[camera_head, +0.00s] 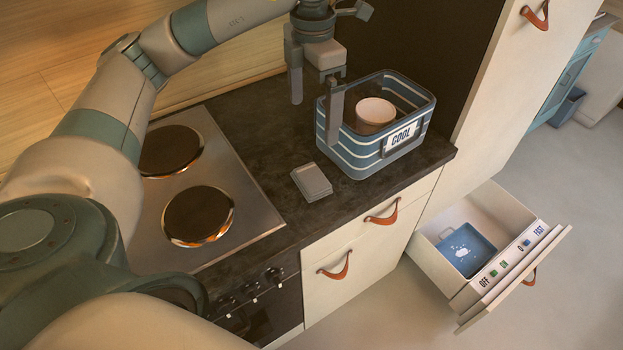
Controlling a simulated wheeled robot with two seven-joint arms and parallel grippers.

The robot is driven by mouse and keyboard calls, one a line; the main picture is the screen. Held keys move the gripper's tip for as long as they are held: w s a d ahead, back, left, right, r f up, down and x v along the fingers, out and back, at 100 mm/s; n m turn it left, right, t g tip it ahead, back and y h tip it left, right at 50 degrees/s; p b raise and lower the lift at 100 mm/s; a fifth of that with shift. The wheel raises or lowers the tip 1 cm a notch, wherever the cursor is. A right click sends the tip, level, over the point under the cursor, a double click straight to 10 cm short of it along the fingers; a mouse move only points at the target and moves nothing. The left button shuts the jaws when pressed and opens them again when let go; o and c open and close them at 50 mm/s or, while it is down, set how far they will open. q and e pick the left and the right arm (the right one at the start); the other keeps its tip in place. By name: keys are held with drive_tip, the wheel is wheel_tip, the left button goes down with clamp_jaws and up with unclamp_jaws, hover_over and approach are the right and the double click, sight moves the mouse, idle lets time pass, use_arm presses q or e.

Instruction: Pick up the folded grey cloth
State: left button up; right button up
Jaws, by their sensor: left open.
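The folded grey cloth (311,181) lies flat on the dark worktop, between the stove and the blue striped basket. My left gripper (315,115) is open and empty, with its fingers pointing down. It is beyond the cloth in the picture, apart from it. One finger overlaps the left corner of the basket in the picture; I cannot tell whether they touch. My right gripper is not in view.
The blue basket (362,152) labelled COOL holds a pinkish cup (375,112). Two hot plates, the nearer one (198,215) with an orange glow at its rim, are left of the cloth. An open drawer (447,272) holding a blue item (467,250) juts out at lower right.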

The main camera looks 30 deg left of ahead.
use_arm(q)
drive_tip(key=shift+w+a+f, duration=0.15)
drive_tip(key=shift+w+f, duration=0.1)
drive_tip(key=shift+f, duration=0.15)
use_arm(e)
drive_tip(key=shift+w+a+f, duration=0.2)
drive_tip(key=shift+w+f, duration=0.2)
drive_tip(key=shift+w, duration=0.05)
use_arm(q)
drive_tip(key=shift+s, duration=0.1)
drive_tip(key=shift+f, duration=0.1)
drive_tip(key=p, duration=0.2)
hover_over(313, 174)
wheel_tip(313, 174, down, 11)
drive_tip(key=shift+s+r, duration=0.1)
drive_tip(key=shift+f, duration=0.65)
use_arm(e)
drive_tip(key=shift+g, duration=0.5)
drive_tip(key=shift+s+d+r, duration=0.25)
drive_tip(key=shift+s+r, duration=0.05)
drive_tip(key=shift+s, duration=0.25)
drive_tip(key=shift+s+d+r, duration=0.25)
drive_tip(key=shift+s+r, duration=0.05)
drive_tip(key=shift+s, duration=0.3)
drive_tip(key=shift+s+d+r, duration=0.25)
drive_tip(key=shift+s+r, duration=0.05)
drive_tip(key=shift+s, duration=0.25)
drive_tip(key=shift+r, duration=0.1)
